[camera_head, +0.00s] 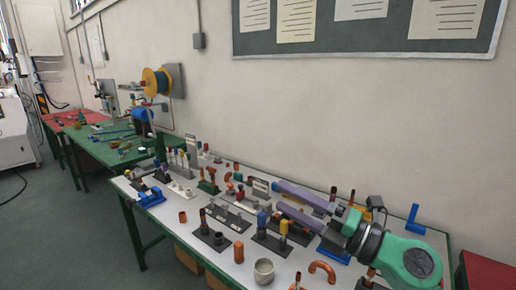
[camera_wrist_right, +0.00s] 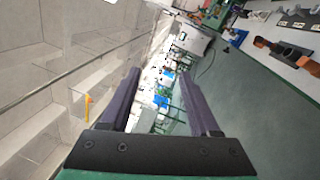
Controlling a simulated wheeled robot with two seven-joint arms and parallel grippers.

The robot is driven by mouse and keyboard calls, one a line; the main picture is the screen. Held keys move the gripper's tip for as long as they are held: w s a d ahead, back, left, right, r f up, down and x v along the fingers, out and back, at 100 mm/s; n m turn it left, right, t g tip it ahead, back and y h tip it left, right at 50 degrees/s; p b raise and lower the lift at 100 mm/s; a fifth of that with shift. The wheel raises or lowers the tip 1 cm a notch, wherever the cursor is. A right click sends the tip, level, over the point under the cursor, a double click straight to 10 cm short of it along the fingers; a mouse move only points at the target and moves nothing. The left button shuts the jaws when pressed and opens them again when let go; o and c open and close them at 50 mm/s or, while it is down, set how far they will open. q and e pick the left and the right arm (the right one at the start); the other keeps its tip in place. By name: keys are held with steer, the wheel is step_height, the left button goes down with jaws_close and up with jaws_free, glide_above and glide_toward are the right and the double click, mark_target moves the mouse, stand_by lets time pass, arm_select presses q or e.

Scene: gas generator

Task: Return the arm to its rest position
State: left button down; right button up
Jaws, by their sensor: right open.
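My right arm (camera_head: 410,262), green with dark joints, comes in from the lower right in the head view. Its gripper (camera_head: 279,197) reaches left over the right half of the white table. Its two long purple fingers are apart with nothing between them, and seem to be above the parts there. In the right wrist view the gripper (camera_wrist_right: 160,76) is also open and empty, with the room in a tilted view beyond it. My left gripper is not in view.
The white table (camera_head: 178,228) holds several small fittings on dark bases, a grey cup (camera_head: 264,271), an orange bent pipe (camera_head: 322,270) and a blue bracket (camera_head: 413,220). A green workbench (camera_head: 112,150) stands at the far left. The wall and noticeboard (camera_head: 370,38) are behind.

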steer(key=w+d+f+m+t+h, duration=0.2)
steer(key=d+f+m+t+h, duration=0.2)
steer(key=d+m+h, duration=0.6)
steer(key=w+d+f+m+t+h, duration=0.2)
steer(key=d+f+m+t+h, duration=0.3)
steer(key=m, duration=0.8)
steer(key=s+d+f+m+g+h, duration=0.1)
steer(key=s+f+m+g, duration=0.1)
steer(key=f, duration=0.5)
steer(key=s+d+f+m+g+h, duration=0.1)
steer(key=s+d+f+m+g, duration=0.1)
steer(key=s+f+g, duration=0.3)
steer(key=s+d+f+m+g+h, duration=0.1)
steer(key=s+f+g, duration=0.3)
steer(key=f, duration=0.5)
steer(key=shift+d+f+m+g, duration=0.15)
steer(key=shift+d+m+g, duration=0.15)
steer(key=shift+m, duration=0.4)
steer(key=s+a+f+g+y, duration=0.25)
steer(key=s+f+g, duration=0.35)
steer(key=s, duration=0.4)
step_height(320, 180, down, 27)
steer(key=s+b, duration=0.3)
steer(key=b, duration=0.1)
steer(key=s+d+f+g+b, duration=0.1)
steer(key=s+d+f+b, duration=0.1)
steer(key=s+f, duration=1.5)
steer(key=shift+d+f+g+h+b, duration=0.3)
steer(key=shift+f+g+h+b, duration=0.15)
steer(key=shift+f, duration=0.25)
